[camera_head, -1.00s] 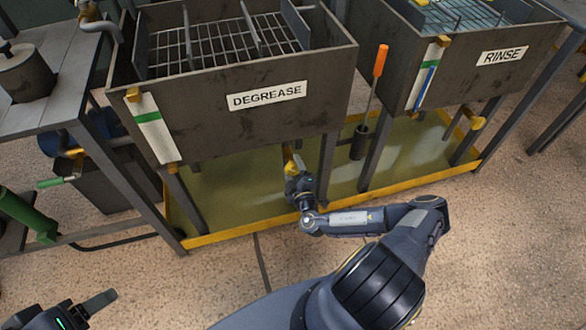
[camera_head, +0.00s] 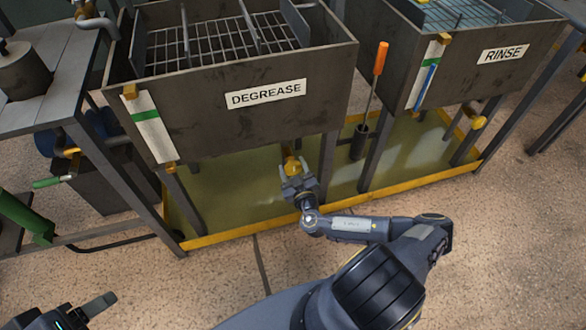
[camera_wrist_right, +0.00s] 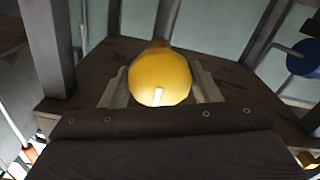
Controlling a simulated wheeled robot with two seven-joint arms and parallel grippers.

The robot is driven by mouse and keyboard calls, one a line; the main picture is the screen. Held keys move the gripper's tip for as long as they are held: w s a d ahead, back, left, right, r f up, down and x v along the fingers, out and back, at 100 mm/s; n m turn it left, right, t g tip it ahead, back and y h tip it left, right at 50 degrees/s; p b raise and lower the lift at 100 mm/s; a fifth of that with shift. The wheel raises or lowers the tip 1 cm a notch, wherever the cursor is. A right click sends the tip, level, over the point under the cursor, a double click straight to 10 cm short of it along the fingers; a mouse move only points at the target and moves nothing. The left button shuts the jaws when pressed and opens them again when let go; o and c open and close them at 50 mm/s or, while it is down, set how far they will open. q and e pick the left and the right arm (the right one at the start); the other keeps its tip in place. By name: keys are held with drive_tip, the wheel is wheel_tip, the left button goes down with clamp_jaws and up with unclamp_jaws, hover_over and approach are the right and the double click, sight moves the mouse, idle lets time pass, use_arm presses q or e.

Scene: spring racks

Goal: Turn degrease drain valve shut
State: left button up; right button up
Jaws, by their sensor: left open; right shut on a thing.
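The degrease tank (camera_head: 200,125) carries a white label reading DEGREASE on its front wall. Its drain valve (camera_head: 291,165) is a yellow knob below the tank's underside; in the right wrist view the round yellow knob (camera_wrist_right: 160,77) has a small white mark on its lower part. My right gripper (camera_head: 294,180) is shut on this knob, one finger on each side, and the fingers also show in the right wrist view (camera_wrist_right: 160,88). My left gripper (camera_head: 95,318) is open and empty at the lower left, far from the tank.
The rinse tank (camera_head: 465,85) stands to the right with its own yellow knob (camera_head: 478,122). An orange-handled tool (camera_head: 380,58) stands in a dark holder between the tanks. A yellow-edged tray (camera_head: 230,232) lies under both. Open floor lies in front.

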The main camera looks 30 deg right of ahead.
idle(0.4)
drive_tip(key=o, duration=1)
drive_tip(key=v, duration=0.7)
drive_tip(key=shift+s+a+p, duration=0.1)
drive_tip(key=shift+s+p, duration=0.25)
drive_tip(key=shift+s, duration=0.05)
